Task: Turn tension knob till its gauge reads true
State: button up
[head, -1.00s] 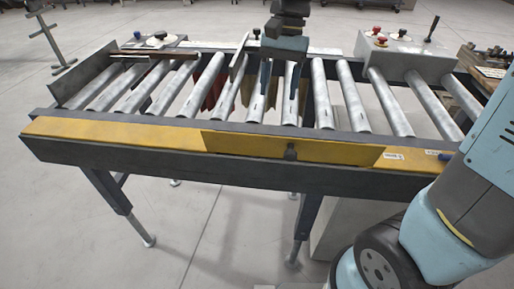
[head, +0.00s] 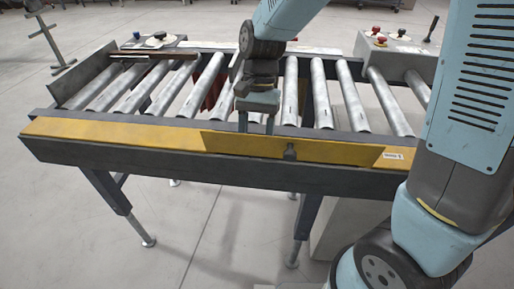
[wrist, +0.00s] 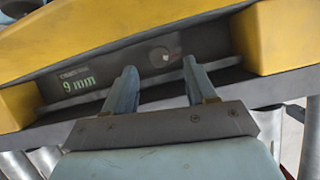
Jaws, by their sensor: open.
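A green readout of "9 mm" (wrist: 79,84) shows in the wrist view, in a dark recess of the yellow rail, under small unreadable lettering. A small round grey knob-like part (wrist: 160,56) sits in the same recess, right of the readout. My gripper (head: 257,128) points down above the rail, left of that dark knob. In the wrist view my gripper (wrist: 160,68) is open and empty, its fingertips either side of the round part, contact unclear.
The yellow rail (head: 110,132) runs along the front of a roller conveyor (head: 205,85). A grey control box with red buttons (head: 400,52) stands back right. The floor in front is clear.

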jog(key=shift+x, duration=2.1)
jog(key=shift+d, duration=0.1)
jog(key=c, duration=1)
